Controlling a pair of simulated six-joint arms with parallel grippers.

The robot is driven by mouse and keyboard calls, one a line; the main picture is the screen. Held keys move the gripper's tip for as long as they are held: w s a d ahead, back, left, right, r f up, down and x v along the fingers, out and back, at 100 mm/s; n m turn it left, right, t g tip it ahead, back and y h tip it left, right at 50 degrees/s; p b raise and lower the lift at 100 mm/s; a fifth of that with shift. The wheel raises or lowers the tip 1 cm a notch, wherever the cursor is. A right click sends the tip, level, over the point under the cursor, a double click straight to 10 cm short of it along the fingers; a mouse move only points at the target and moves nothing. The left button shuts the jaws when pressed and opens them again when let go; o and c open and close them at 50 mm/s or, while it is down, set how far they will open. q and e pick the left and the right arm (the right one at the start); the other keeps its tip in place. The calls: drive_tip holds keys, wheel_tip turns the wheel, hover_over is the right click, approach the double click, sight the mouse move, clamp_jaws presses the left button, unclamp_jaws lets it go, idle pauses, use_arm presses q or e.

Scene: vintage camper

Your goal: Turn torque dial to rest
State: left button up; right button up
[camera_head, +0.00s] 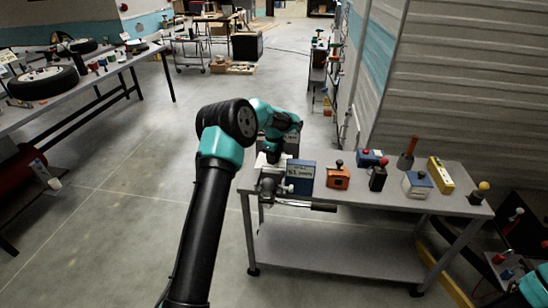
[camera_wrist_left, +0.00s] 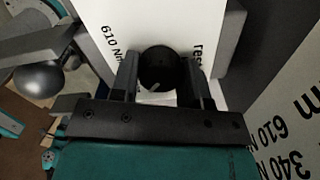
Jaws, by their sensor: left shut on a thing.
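The torque dial (camera_wrist_left: 158,70) is a round black knob with a light pointer mark, in the left wrist view. It sits on a white label panel (camera_wrist_left: 150,22) printed "610 N" on its left and "rest" on its right. My left gripper (camera_wrist_left: 160,75) is shut on the dial, with one finger on each side of it. In the head view my left gripper (camera_head: 272,152) is at the left end of the grey bench, beside a blue box (camera_head: 301,178) with a white label. My arm hides the dial there. My right gripper does not show.
The grey bench (camera_head: 360,205) holds an orange box (camera_head: 338,177), a white and blue box (camera_head: 417,185) and a yellow block (camera_head: 440,174) to the right. A metal ball (camera_wrist_left: 42,76) on a lever is close left of the gripper. A panelled wall stands behind.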

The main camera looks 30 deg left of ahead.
use_arm(q)
drive_tip(key=n, duration=0.7)
drive_tip(key=shift+n, duration=0.4)
drive_tip(key=n, duration=1.2)
drive_tip(key=shift+n, duration=0.3)
drive_tip(key=n, duration=0.5)
drive_tip(key=shift+n, duration=0.4)
drive_tip(key=o, duration=0.9)
drive_tip(key=shift+o, duration=0.2)
